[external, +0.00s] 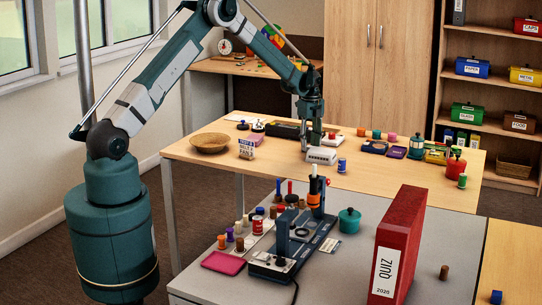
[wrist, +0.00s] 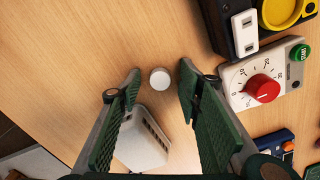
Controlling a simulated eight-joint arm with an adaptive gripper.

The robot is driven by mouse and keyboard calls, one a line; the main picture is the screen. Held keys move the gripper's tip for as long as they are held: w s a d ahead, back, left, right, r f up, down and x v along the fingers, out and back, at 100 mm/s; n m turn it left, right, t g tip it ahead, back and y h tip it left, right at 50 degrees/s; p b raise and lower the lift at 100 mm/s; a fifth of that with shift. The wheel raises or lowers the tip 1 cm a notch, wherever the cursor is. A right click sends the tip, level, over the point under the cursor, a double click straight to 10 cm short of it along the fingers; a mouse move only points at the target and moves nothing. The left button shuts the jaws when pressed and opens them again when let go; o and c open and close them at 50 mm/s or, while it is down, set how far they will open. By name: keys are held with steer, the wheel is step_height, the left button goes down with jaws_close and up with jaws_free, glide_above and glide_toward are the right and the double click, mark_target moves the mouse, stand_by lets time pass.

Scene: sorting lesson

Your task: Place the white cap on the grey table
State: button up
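The white cap (wrist: 160,78) is a small round disc on the wooden table in the wrist view, between the tips of my gripper (wrist: 160,70). My gripper is open, with one green finger on each side of the cap and visible gaps. In the external view my gripper (external: 313,138) points down over the wooden table, beside a white box; I cannot make out the cap there. The grey table (external: 452,245) stands in front of the wooden one and holds many objects, with bare surface at its right.
The white vented box (wrist: 142,140) is close to the left finger. A panel with a red dial (wrist: 262,88) is right of the right finger.

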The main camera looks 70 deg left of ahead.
stand_by(0.5)
steer(key=c, duration=0.7)
steer(key=shift+r, duration=0.1)
steer(key=shift+r+p, duration=0.85)
steer(key=shift+r, duration=4.05)
